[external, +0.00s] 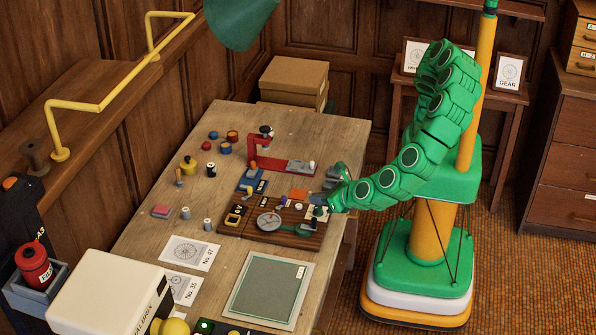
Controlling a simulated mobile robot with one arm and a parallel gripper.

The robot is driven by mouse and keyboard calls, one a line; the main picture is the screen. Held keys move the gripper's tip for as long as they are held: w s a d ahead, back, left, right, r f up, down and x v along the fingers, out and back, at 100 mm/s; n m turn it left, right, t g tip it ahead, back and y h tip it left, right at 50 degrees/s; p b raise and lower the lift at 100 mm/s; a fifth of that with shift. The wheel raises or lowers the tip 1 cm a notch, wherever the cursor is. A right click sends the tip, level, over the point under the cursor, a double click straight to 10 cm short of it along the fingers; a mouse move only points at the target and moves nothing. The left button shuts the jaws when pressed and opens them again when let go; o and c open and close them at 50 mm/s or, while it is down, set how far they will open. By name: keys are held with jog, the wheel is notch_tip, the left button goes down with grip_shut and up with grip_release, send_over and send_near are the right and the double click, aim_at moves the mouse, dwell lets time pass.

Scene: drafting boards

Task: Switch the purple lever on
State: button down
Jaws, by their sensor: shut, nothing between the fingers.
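A wooden board (232,232) with small controls lies on the table near its right edge. A small bluish-purple lever (284,200) stands on the board; it looks like the purple lever, but it is too small to tell which way it is set. My gripper (319,198) is shut and empty over the board's right end, to the right of this lever and apart from it. My fingertips are small and partly merge with the controls beneath them.
A round dial (269,221), an orange piece (298,194) and a white button (299,205) sit around the lever. A red stand (253,150) is behind. A green mat (268,289) lies in front. Loose pots and blocks are at left.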

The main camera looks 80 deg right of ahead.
jog(key=shift+f, duration=0.1)
dwell(0.3)
jog(key=shift+x, duration=4.95)
jog(key=shift+w+d+n+y, duration=0.1)
jog(key=shift+d+n+y, duration=0.25)
jog(key=shift+n+y, duration=0.5)
jog(key=shift+d, duration=0.15)
jog(key=shift+w+d, duration=0.45)
jog(key=shift+d, duration=0.2)
jog(key=shift+w+d, duration=0.65)
jog(key=shift+w, duration=0.05)
jog(key=shift+a, duration=0.15)
